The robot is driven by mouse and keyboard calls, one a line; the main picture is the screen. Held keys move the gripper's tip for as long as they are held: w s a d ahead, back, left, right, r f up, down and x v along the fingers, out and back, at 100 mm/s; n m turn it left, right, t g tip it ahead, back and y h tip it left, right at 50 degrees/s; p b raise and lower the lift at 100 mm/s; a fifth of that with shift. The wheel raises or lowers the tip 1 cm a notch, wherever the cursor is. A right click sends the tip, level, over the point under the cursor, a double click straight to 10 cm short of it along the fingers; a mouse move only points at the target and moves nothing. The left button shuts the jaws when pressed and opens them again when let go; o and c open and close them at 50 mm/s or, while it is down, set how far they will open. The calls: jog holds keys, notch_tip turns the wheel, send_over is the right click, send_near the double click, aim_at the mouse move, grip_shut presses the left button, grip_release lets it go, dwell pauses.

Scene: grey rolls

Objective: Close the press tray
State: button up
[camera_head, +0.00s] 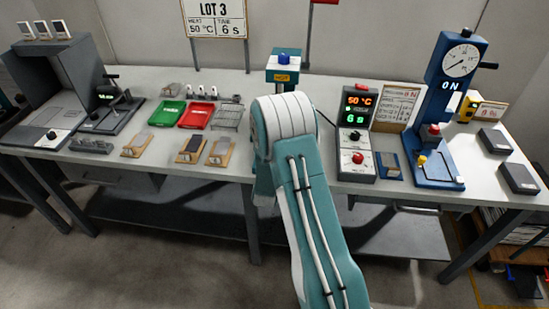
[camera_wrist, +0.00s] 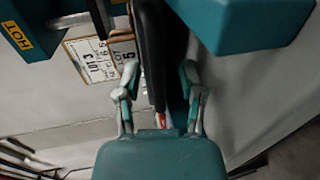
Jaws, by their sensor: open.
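The press (camera_head: 284,68) stands at the back middle of the bench in the head view, teal with a blue knob on top and a yellow HOT label. My arm hides its lower part, so its tray cannot be made out there. In the wrist view, a teal part with a HOT label (camera_wrist: 22,34) is at the upper left and a large teal block fills the upper right. My gripper (camera_wrist: 160,72) is open, its two fingers apart on either side of a dark bar (camera_wrist: 150,50) with a red spot near its lower end. I cannot tell whether they touch.
Right of my arm stand a control box (camera_head: 356,135) reading 50 °C and 6, and a blue dial press (camera_head: 445,110). Left are a green tray (camera_head: 166,112), a red tray (camera_head: 196,114), a wire rack (camera_head: 228,117) and a grey machine (camera_head: 55,90).

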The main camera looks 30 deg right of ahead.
jog(key=c, duration=0.5)
grip_shut()
jog(key=shift+r+x, duration=0.15)
jog(key=shift+x, duration=0.9)
jog(key=shift+r+x, duration=0.15)
jog(key=shift+x, duration=0.9)
jog(key=o, duration=0.5)
grip_release()
jog(key=shift+w, duration=0.1)
jog(key=shift+a, duration=0.1)
jog(key=shift+r, duration=0.1)
